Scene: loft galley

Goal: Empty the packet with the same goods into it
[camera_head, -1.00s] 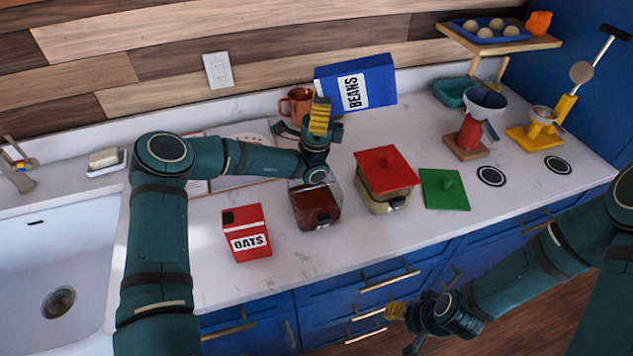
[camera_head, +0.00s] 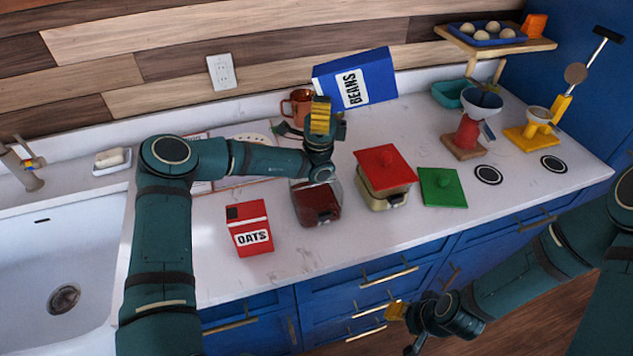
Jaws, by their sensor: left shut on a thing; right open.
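The blue packet labelled BEANS (camera_head: 371,80) is tilted above the back of the counter. My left gripper (camera_head: 320,115) is at its lower left side and is shut on it; the contact is partly hidden. A clear jar (camera_head: 303,212) with dark red-brown contents stands open in front of this gripper, partly covered by my arm. A second jar (camera_head: 383,200) with pale contents has a red lid (camera_head: 385,166) on top. A green lid (camera_head: 442,190) lies on the counter. A red packet labelled OATS (camera_head: 250,228) stands upright to the left. My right gripper (camera_head: 397,328) is open and empty before the drawers.
A copper mug (camera_head: 297,104) stands behind my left gripper. A soap dish (camera_head: 111,162) and the sink (camera_head: 60,265) are on the left. A red grinder-like thing (camera_head: 468,135), a yellow stand (camera_head: 533,132) and a teal bowl (camera_head: 448,93) stand on the right.

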